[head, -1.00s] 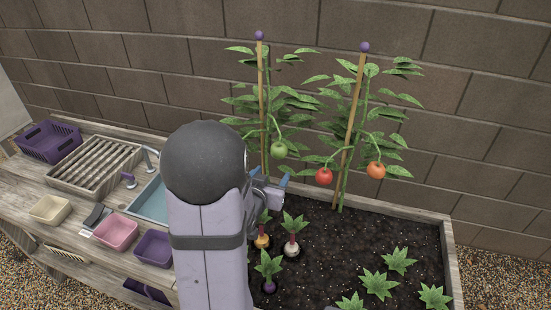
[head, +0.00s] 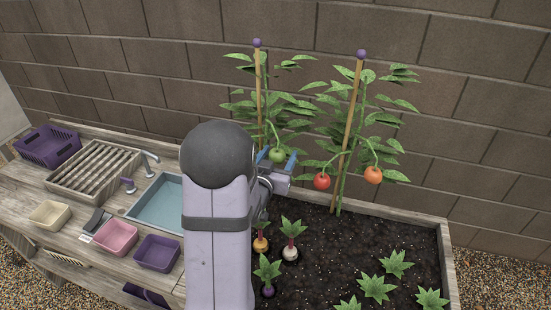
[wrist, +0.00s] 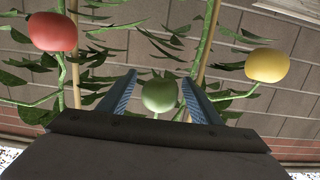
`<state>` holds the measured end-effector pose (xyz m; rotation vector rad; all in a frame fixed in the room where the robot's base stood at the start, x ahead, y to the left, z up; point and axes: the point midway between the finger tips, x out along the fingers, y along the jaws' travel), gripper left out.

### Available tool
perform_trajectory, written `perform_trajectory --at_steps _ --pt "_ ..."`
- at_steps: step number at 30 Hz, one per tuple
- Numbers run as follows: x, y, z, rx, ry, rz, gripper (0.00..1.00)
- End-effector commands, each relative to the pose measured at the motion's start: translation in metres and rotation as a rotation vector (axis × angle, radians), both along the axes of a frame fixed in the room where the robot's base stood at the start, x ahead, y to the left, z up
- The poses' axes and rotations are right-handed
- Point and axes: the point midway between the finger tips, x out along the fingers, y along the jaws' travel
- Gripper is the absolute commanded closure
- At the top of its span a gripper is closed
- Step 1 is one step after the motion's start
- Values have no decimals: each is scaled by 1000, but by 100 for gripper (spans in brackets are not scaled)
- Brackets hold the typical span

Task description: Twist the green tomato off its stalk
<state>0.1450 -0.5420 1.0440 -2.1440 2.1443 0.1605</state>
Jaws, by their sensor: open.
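The green tomato (head: 276,155) hangs on its stalk on the left staked plant in the head view. In the wrist view the green tomato (wrist: 160,96) sits between the two blue fingers of my gripper (wrist: 160,98), with a gap on each side. My gripper (head: 277,159) is open around it in the head view, and no finger visibly touches it.
A red tomato (head: 321,181) and an orange tomato (head: 373,175) hang on the right plant. Another yellow-orange fruit (wrist: 267,65) shows in the wrist view. Wooden stakes (head: 349,130) and leaves stand close by. Root vegetables (head: 290,252) grow in front; a sink (head: 158,203) is left.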

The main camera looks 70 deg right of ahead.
Motion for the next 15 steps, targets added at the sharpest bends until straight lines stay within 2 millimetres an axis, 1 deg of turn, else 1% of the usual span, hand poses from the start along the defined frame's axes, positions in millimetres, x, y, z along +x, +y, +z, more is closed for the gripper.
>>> perform_trajectory --at_steps 3,6,10,15 --pt "0 -13 -1 1 0 -1 42" --pt "0 -20 -3 2 0 -1 42" --pt "0 -25 -4 2 0 0 42" --pt "0 -27 -5 1 0 0 42"
